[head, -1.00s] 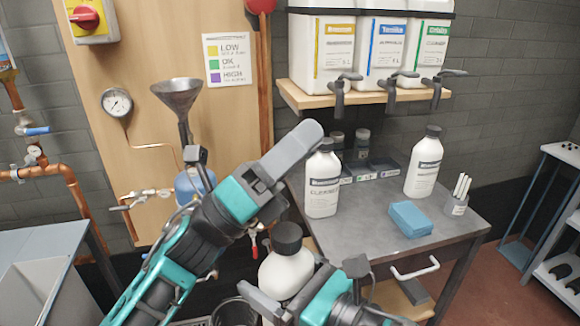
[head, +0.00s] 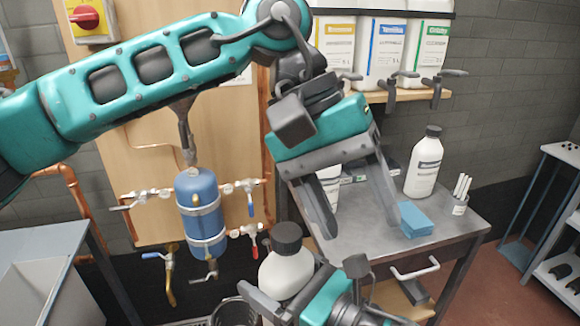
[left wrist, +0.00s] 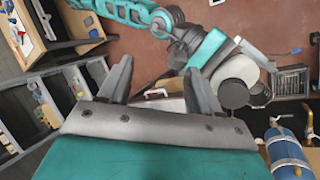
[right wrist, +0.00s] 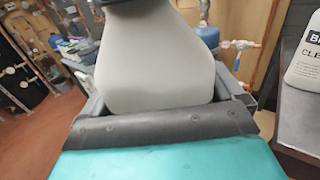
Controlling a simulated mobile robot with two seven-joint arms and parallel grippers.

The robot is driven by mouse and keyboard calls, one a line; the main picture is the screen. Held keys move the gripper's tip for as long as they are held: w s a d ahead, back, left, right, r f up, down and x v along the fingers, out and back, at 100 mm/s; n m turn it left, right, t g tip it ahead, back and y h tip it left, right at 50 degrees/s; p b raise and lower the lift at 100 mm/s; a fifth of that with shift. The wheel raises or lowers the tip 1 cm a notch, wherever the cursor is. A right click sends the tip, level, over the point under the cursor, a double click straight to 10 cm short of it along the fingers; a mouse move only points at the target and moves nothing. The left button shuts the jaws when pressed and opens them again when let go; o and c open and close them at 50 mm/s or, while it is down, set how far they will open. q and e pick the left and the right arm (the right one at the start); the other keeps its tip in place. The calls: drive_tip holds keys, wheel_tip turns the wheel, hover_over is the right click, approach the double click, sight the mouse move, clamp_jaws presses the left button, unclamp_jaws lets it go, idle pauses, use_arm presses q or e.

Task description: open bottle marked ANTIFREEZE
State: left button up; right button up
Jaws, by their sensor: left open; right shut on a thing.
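A white bottle body (head: 286,272) with a black cap (head: 287,236) stands upright in my right gripper (head: 288,292), which is shut on it. Its label is not visible, so I cannot read its marking. In the right wrist view, the plain white bottle (right wrist: 155,62) fills the jaws and its top is cut off. My left gripper (head: 360,234) is open and empty, fingers pointing down, above and to the right of the cap. In the left wrist view, the black cap (left wrist: 234,94) lies to the right of the open fingers (left wrist: 160,80), apart from them.
A bench (head: 448,228) holds another white bottle (head: 424,165), a blue block (head: 415,218) and a pen cup (head: 459,205). A bottle partly marked CLE (right wrist: 308,75) is mostly behind my left gripper in the head view. A blue tank (head: 201,215) with valves hangs at left.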

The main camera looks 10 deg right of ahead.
sight(290, 231)
use_arm(q)
drive_tip(key=w+a+t+y, duration=0.1)
drive_tip(key=a, duration=0.1)
drive_tip(key=w+a+r+m+t+y, duration=0.1)
drive_tip(key=w+y, duration=0.1)
drive_tip(key=w+a+m+t+y, duration=0.1)
drive_tip(key=w+a+t, duration=0.1)
drive_tip(key=shift+w+a+r, duration=0.15)
drive_tip(key=shift+a+r, duration=0.15)
drive_tip(key=shift+r, duration=0.05)
drive_tip(key=shift+f, duration=0.25)
wheel_tip(290, 231, down, 7)
drive_tip(key=shift+f, duration=0.15)
drive_tip(key=shift+c, duration=0.3)
